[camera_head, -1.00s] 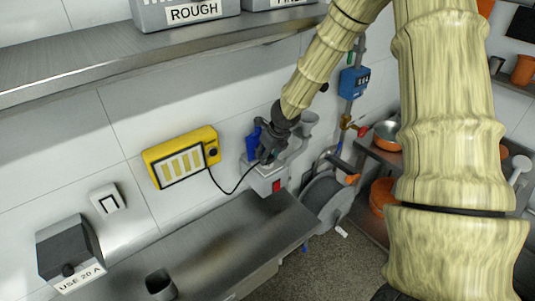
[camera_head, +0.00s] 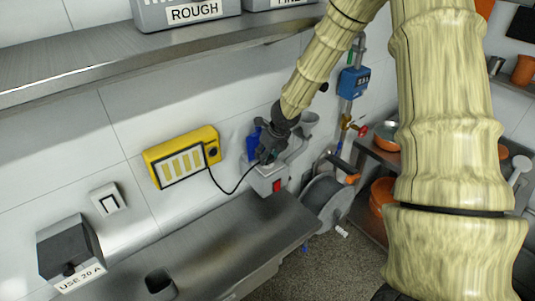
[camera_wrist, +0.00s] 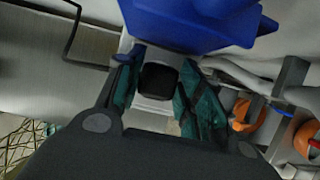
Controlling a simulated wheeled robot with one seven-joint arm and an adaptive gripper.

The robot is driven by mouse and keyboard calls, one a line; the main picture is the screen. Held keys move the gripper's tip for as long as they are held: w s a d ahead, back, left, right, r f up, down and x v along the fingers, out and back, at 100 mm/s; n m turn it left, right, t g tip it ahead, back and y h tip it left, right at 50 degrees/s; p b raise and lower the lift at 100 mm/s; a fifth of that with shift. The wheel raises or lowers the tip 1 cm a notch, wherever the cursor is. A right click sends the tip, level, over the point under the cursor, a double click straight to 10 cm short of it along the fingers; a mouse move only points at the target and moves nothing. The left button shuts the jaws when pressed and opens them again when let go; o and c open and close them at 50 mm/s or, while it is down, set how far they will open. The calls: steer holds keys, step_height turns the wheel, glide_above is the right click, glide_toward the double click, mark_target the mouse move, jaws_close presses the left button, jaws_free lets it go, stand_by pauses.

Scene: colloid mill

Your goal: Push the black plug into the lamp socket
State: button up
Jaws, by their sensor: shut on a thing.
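My gripper (camera_head: 268,155) is shut on the black plug (camera_wrist: 158,81), which shows between the teal finger pads in the wrist view. A thin black cable (camera_head: 234,192) runs from the yellow lamp (camera_head: 182,157) on the wall to my gripper. A blue housing (camera_head: 252,144) stands right beside the gripper, and in the wrist view it lies just beyond the plug (camera_wrist: 195,22). No socket opening can be made out, and I cannot tell whether the plug touches the blue housing. The gripper hides most of the plug in the head view.
A white box with a red switch (camera_head: 277,185) is just below my gripper. A steel bench (camera_head: 215,235) lies below, and a shelf (camera_head: 110,62) above. A hose reel (camera_head: 325,200) and orange-rimmed pans stand to the right.

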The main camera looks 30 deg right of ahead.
steer(key=shift+f+b, duration=0.35)
steer(key=shift+f, duration=0.2)
steer(key=o, duration=1)
steer(key=shift+v, duration=6)
steer(key=shift+d, duration=0.1)
